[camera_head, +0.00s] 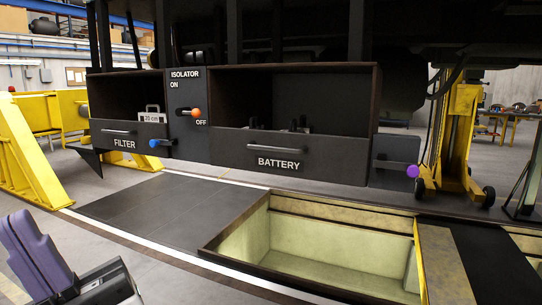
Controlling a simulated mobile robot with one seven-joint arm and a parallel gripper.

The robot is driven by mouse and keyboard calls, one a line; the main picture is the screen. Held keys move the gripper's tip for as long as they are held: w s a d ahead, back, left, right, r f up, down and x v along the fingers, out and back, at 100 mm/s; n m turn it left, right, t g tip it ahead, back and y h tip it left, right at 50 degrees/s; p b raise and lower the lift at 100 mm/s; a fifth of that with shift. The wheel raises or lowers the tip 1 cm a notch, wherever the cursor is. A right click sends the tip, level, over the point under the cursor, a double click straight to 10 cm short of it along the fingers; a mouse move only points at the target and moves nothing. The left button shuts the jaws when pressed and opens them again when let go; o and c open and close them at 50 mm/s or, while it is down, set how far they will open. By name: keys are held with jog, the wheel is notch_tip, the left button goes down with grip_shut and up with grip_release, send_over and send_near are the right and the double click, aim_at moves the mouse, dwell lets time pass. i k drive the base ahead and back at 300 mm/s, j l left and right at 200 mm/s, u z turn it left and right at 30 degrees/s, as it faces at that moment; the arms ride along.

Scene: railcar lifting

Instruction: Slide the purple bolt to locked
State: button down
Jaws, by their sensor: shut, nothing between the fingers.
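The purple bolt (413,171) shows as a round purple knob on the end of a dark bar. It sits on a dark grey block (390,178) at the right end of the BATTERY drawer (275,155), under the railcar. The drawer front has a long handle and stands below an open dark box (376,98). The bolt's bar points to the right, toward the viewer's side. I cannot tell from here how it engages the drawer.
A FILTER drawer (120,139) with a blue knob (155,143) is at left. Between the drawers is the ISOLATOR panel with an orange-tipped handle (195,112). An open pit (330,262) lies below the battery drawer. A yellow jack (459,135) stands right of the bolt.

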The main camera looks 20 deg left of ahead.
aim_at(412, 169)
jog(key=i+z, duration=0.25)
jog(key=z, duration=0.15)
jog(key=i+z, duration=0.35)
jog(key=i+j+z, duration=0.1)
jog(key=z, duration=0.3)
jog(key=i, duration=0.1)
